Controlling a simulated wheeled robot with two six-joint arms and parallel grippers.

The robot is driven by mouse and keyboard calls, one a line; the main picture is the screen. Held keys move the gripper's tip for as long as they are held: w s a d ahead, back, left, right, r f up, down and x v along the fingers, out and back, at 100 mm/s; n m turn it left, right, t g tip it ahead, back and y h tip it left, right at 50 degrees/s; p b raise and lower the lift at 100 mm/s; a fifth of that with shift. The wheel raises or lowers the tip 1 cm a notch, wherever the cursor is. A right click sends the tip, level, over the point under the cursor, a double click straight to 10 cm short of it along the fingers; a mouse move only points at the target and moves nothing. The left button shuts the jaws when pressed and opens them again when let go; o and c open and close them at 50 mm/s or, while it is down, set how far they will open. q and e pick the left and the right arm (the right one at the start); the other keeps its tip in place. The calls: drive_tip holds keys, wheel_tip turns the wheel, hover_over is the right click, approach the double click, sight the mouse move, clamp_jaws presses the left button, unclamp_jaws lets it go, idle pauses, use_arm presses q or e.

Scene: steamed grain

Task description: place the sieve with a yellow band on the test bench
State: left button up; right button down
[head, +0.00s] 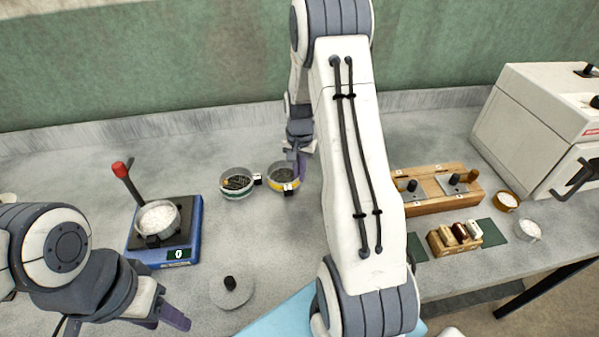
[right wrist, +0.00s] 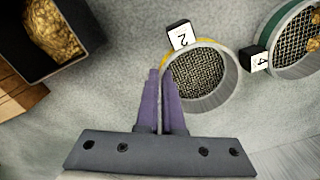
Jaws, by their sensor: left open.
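The sieve with a yellow band (head: 284,188) is a round metal sieve with a mesh floor and a tag marked 2. It stands at the middle of the bench (head: 262,222), on or just above the surface; I cannot tell which. In the right wrist view the sieve (right wrist: 208,98) looks empty. My right gripper (head: 302,168) is at its right rim in the head view. In the right wrist view its purple fingers (right wrist: 162,82) are close together on the sieve's wall. My left gripper (head: 162,322) is open and empty at the lower left.
A green-banded sieve (head: 238,194) with tag 4 stands close to the left. A blue scale (head: 190,240) carries a white-filled dish. A round lid (head: 232,293) lies in front. Wooden blocks (head: 430,200) and a white machine (head: 530,125) are at the right. My right arm hides the bench's middle.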

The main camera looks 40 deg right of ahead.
drive_tip(key=shift+f, duration=0.2)
drive_tip(key=shift+f, duration=0.2)
drive_tip(key=c, duration=1.1)
unclamp_jaws()
drive_tip(key=shift+o, duration=0.2)
drive_tip(key=shift+r, duration=0.1)
